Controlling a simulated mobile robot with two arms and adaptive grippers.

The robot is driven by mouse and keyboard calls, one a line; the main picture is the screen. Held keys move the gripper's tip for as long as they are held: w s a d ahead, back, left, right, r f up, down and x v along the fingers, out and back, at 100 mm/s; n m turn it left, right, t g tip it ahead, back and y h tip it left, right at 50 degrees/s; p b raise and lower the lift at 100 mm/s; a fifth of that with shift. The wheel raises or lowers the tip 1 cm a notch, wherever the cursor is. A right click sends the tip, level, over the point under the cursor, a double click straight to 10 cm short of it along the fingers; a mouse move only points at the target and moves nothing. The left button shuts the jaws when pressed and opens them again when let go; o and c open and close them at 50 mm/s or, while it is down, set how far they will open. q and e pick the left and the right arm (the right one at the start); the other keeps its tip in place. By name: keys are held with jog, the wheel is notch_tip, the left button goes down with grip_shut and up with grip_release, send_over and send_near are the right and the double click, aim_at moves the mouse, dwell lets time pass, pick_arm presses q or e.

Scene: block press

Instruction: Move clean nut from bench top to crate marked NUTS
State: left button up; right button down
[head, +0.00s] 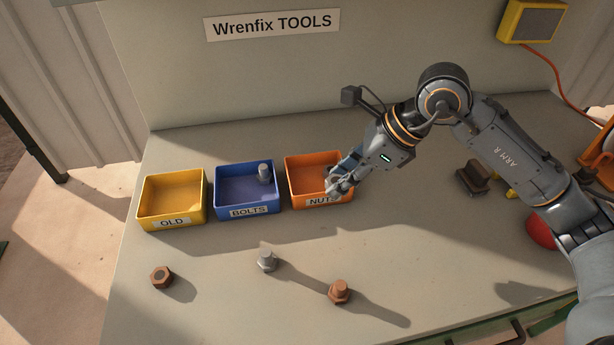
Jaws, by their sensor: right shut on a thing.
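The orange crate marked NUTS (292,180) stands at the right end of a row of crates on the bench top. My right gripper (336,187) reaches in from the right and is at the right part of this crate, over its front wall and opening. It is shut on the clean nut, a small grey piece that the fingers mostly hide. I cannot tell whether the nut touches the crate. The gripper covers part of the crate's inside and the end of its label. My left gripper is not in view.
A blue BOLTS crate (232,203) holds a grey bolt (264,174). The yellow OLD crate (148,216) looks empty. A rusty nut (161,277), a grey bolt (267,261) and a rusty bolt (340,291) stand on the bench top (220,300) in front. A red round thing (541,233) is at right.

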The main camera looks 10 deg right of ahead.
jog(key=w+a+f+p, duration=0.2)
jog(key=w+f, duration=0.1)
jog(key=w, duration=0.3)
send_over(302, 189)
jog(key=s+d, duration=0.2)
jog(key=f, duration=0.2)
jog(key=f+p, duration=0.1)
jog(key=f, duration=0.2)
jog(key=shift+w, duration=0.2)
jog(key=shift+w+f, duration=0.3)
jog(key=shift+f, duration=0.1)
notch_tip(302, 189, down, 3)
jog(key=shift+w+a+f+p, duration=0.1)
jog(key=shift+p, duration=0.7)
jog(key=shift+f+b, duration=0.25)
jog(key=shift+b, duration=0.05)
jog(key=c, duration=1.2)
grip_release()
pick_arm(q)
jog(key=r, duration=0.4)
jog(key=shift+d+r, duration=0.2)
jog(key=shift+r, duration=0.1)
pick_arm(e)
jog(key=shift+r, duration=0.1)
